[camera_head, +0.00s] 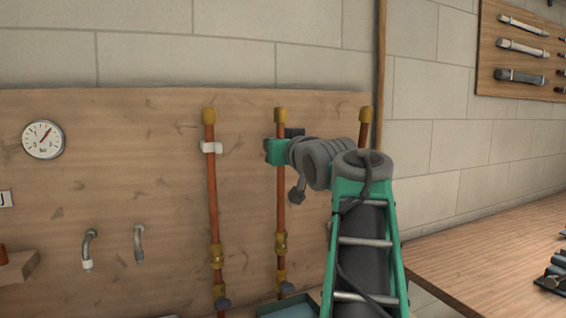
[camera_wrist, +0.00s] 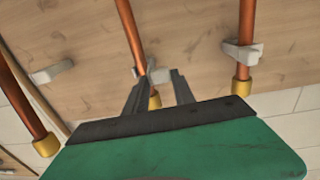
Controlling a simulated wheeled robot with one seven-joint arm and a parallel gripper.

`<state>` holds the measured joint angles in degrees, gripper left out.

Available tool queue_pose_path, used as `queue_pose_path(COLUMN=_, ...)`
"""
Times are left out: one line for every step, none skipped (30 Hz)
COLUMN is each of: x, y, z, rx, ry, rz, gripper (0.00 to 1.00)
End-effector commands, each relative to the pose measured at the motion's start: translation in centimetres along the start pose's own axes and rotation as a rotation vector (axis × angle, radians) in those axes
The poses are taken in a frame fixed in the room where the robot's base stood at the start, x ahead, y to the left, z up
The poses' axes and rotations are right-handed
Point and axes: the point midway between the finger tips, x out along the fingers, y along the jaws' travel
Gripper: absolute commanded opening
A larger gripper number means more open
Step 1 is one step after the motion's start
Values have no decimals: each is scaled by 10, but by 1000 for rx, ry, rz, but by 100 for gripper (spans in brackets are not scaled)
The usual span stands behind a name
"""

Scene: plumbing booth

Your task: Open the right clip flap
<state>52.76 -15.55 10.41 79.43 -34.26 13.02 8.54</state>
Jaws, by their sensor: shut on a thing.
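Three copper pipes with brass caps stand against the wooden board. My gripper (camera_head: 277,150) is at the middle pipe (camera_head: 281,190), near its top. In the wrist view its two dark fingers (camera_wrist: 159,77) sit at the grey middle clip (camera_wrist: 162,76). They are shut on that clip; which part of it they hold is unclear. The right pipe (camera_head: 365,115) is mostly hidden by my arm in the head view. In the wrist view it is at the left (camera_wrist: 18,98), with the right clip (camera_wrist: 52,72) on the board beside it, apart from the pipe.
The left pipe (camera_head: 211,185) passes through a white clip (camera_head: 211,148). A gauge (camera_head: 43,139) and two bent spouts (camera_head: 88,250) are at left. A workbench (camera_head: 480,258) and a tool board (camera_head: 520,60) stand at right. A tray (camera_head: 290,307) is below.

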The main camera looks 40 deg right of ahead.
Motion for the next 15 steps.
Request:
queue_pose_path(x=1, y=-7, z=3, rx=-3, ry=3, rz=9, gripper=0)
queue_pose_path(x=0, y=-7, z=2, rx=-2, ry=3, rz=22, gripper=0)
queue_pose_path(x=0, y=-8, z=2, rx=0, ry=2, rz=35, gripper=0)
queue_pose_path(x=0, y=-7, z=1, rx=2, ry=1, rz=44, gripper=0)
queue_pose_path(x=0, y=-7, z=0, rx=2, ry=1, rz=49, gripper=0)
queue_pose_path(x=0, y=-7, z=0, rx=3, ry=1, rz=55, gripper=0)
queue_pose_path(x=0, y=-7, z=-1, rx=4, ry=1, rz=57, gripper=0)
queue_pose_path(x=-1, y=-7, z=-1, rx=4, ry=0, rz=58, gripper=0)
queue_pose_path(x=-1, y=-6, z=-1, rx=4, ry=0, rz=58, gripper=0)
queue_pose_path(x=-1, y=-6, z=-1, rx=4, ry=0, rz=58, gripper=0)
queue_pose_path(x=-1, y=-6, z=-1, rx=4, ry=0, rz=58, gripper=0)
queue_pose_path(x=-1, y=-6, z=-1, rx=4, ry=-1, rz=58, gripper=0)
queue_pose_path(x=0, y=-6, z=-1, rx=4, ry=-1, rz=58, gripper=0)
queue_pose_path(x=-1, y=-6, z=-1, rx=3, ry=-1, rz=57, gripper=0)
queue_pose_path(x=-1, y=-6, z=-1, rx=3, ry=-1, rz=57, gripper=32)
